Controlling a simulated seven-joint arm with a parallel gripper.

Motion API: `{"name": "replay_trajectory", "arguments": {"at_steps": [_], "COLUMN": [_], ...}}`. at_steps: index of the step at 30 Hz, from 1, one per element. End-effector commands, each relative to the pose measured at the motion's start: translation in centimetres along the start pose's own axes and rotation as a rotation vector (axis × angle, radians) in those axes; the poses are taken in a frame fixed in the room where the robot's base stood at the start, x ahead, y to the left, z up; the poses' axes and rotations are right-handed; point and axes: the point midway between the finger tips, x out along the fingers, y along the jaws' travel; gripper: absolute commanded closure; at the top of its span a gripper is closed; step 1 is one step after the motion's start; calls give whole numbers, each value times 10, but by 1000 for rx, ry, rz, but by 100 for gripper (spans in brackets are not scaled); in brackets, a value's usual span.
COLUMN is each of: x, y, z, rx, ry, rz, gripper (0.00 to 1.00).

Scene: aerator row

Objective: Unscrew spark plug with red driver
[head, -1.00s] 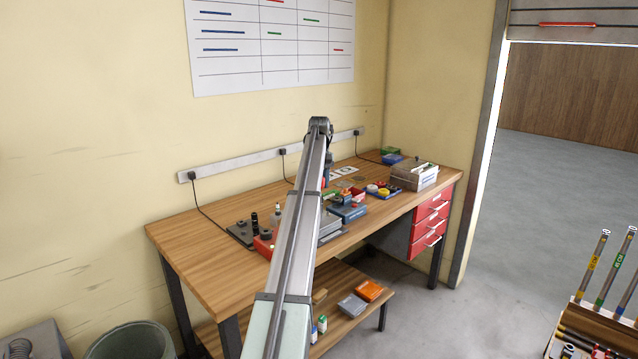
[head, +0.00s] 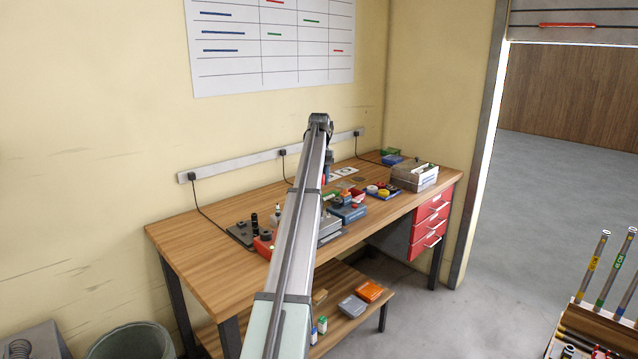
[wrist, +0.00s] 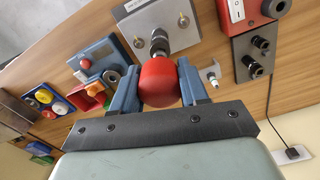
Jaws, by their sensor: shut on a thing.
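My gripper (wrist: 158,72) is shut on the round red handle of the red driver (wrist: 160,86) in the wrist view, with one blue finger on each side. The driver's dark and metal shaft (wrist: 159,42) points away from the handle to a light grey metal block (wrist: 146,20). The shaft's tip is at a fitting on this block, and I cannot tell whether it is seated. The spark plug cannot be made out clearly under the tip. Two other round metal fittings (wrist: 183,20) show on the block. In the head view my arm hides most of this work area.
A dark plate with black posts (wrist: 258,55) and a red box (wrist: 250,10) are on the right in the wrist view. A blue box (wrist: 100,57) and a tray of coloured caps (wrist: 48,103) are on the left. The workbench's left end (head: 195,250) is clear.

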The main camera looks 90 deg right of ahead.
Motion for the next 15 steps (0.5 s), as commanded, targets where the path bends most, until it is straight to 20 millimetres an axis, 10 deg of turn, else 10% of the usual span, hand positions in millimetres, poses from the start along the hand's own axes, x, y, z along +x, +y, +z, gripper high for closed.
{"name": "replay_trajectory", "arguments": {"at_steps": [15], "x": [-26], "y": [0], "z": [0], "rx": [0], "ry": [0], "rz": [0], "gripper": [100]}}
